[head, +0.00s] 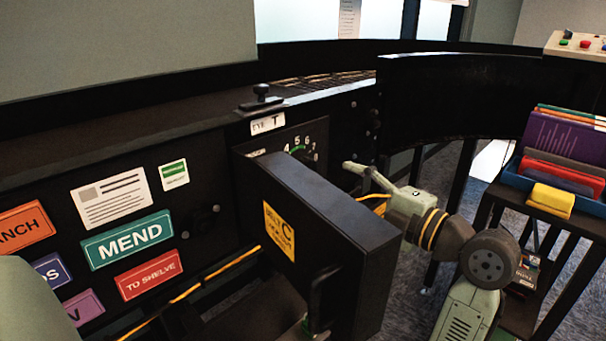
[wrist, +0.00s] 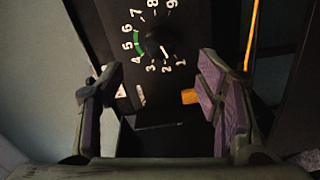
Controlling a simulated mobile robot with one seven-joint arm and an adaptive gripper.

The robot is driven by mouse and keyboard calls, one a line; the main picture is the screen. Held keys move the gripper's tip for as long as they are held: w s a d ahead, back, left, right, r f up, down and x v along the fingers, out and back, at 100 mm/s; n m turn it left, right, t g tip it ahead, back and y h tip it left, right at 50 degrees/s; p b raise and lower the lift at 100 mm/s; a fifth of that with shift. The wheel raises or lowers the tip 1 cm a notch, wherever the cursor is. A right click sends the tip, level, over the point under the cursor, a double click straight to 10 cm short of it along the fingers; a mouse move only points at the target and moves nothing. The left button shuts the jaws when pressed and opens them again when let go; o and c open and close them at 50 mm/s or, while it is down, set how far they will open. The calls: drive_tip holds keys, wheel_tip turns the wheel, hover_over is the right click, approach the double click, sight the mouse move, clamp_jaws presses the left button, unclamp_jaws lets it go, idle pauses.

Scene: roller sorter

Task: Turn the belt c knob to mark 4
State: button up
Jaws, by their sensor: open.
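The belt c knob (wrist: 157,42) is dark and round, on a black dial plate with white numbers, in the wrist view. Its light pointer line aims down-right, seemingly between 1 and 2. A green arc (wrist: 137,43) runs beside 4 to 6. In the head view only the upper part of the dial (head: 303,144) shows; the open cover hides the rest. My gripper (head: 362,178) is open and empty, right of the dial in the head view. In the wrist view its fingers (wrist: 159,72) are spread, with the knob ahead between them, apart from both.
The open black cover (head: 350,225), with a yellow label (head: 279,231), stands out left of my gripper. A cart with a blue bin (head: 540,182) stands at right.

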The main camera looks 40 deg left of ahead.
drive_tip(key=a+p, duration=0.3)
drive_tip(key=a, duration=0.7)
drive_tip(key=shift+w, duration=0.45)
drive_tip(key=shift+c, duration=0.4)
drive_tip(key=c, duration=1.1)
